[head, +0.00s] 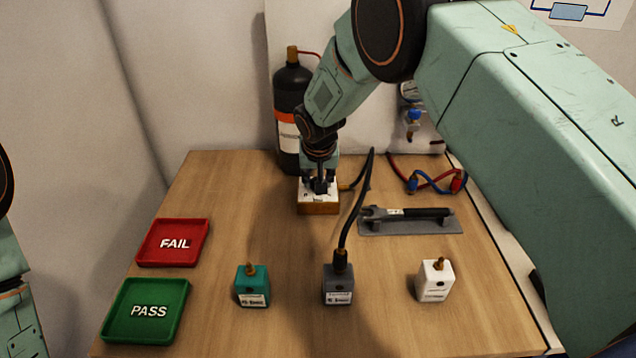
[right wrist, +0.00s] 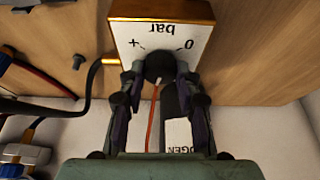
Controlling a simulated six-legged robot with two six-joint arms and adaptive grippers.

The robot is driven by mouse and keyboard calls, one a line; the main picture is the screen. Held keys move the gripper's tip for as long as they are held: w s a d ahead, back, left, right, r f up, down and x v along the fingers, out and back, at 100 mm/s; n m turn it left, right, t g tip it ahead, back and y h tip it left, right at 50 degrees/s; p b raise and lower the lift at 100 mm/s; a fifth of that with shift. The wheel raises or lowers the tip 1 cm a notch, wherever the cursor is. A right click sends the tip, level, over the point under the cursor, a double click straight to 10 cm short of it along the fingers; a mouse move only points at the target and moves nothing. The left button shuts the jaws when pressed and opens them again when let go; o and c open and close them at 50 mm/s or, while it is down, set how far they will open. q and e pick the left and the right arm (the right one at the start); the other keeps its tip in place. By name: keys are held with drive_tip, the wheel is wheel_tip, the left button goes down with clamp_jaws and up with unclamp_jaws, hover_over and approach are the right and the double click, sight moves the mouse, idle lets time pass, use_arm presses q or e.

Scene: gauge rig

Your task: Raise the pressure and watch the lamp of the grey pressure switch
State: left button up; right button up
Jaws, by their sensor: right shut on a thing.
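The grey pressure switch (head: 338,284) stands upright at the front middle of the table, with a black hose (head: 352,218) joined to its brass top. A small dark round spot shows on its front; I see no glow there. My left gripper is out of view.
A teal switch (head: 252,285) and a white switch (head: 435,281) flank the grey one. Red FAIL (head: 174,262) and green PASS (head: 146,338) trays lie left.

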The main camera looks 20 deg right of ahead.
drive_tip(key=shift+w+r, duration=0.1)
drive_tip(key=shift+r, duration=0.05)
idle(0.3)
drive_tip(key=o, duration=1.1)
drive_tip(key=shift+o, duration=0.3)
drive_tip(key=v, duration=1.2)
drive_tip(key=shift+a, duration=0.1)
